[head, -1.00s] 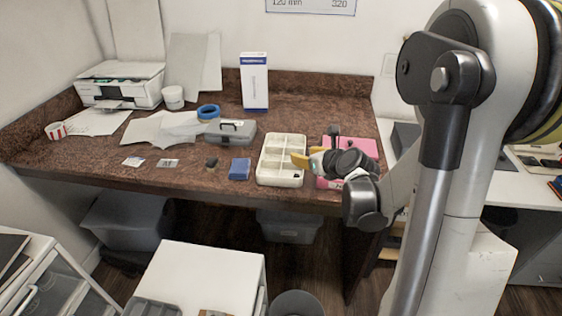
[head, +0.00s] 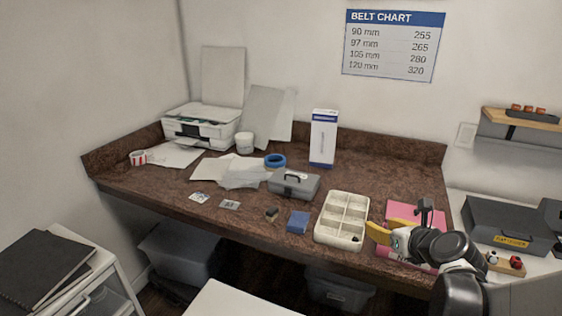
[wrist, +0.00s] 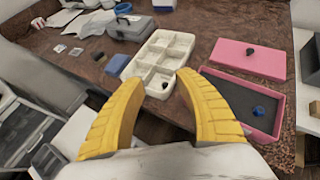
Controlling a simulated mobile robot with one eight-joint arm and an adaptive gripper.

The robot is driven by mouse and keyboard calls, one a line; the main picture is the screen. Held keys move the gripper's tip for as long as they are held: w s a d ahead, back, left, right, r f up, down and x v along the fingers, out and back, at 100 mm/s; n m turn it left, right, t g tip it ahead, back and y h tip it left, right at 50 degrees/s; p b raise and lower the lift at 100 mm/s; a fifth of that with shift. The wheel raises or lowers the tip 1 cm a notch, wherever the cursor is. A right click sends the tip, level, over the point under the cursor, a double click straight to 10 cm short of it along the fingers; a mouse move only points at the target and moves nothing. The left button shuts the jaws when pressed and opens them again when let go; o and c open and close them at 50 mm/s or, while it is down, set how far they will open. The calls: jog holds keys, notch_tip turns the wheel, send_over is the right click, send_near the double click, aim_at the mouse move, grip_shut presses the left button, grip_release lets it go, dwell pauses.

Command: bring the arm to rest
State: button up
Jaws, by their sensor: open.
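My gripper (head: 378,232) is at the front right of the brown workbench (head: 232,228) in the head view. Its two yellow fingers stand apart with nothing between them in the wrist view (wrist: 158,82). The cream compartment tray (head: 322,236) lies just beyond and left of the fingers, with a small dark piece (wrist: 165,85) in a near compartment. In the wrist view, an open pink box (wrist: 274,124) with a dark inside holds a small blue piece (wrist: 258,111). Its pink lid (wrist: 262,62) lies behind, with a dark knob-like piece on it.
A grey toolbox (head: 293,186), blue block (head: 298,222), blue tape roll (head: 275,160), tall white box (head: 323,140) and printer (head: 200,127) stand on the bench. A dark grey case (head: 505,228) sits on the right-hand surface. The bench's back right is clear.

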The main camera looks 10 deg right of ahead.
jog(key=s+a+r+n+g+y, duration=0.1)
jog(key=s+a+n+g, duration=0.15)
jog(key=a+n, duration=0.55)
jog(key=s+a+r+n+g, duration=0.1)
jog(key=s+a+n, duration=0.35)
jog(key=n, duration=0.55)
jog(key=s+a+n+g, duration=0.1)
jog(key=s+n, duration=0.3)
jog(key=n, duration=0.5)
jog(key=s+a+n+h, duration=0.1)
jog(key=s+a+n, duration=0.3)
jog(key=n, duration=0.4)
jog(key=shift+s+a+r+n+g, duration=0.25)
jog(key=shift+s+a+n+g, duration=0.1)
jog(key=shift+s+n, duration=0.1)
jog(key=shift+d, duration=0.1)
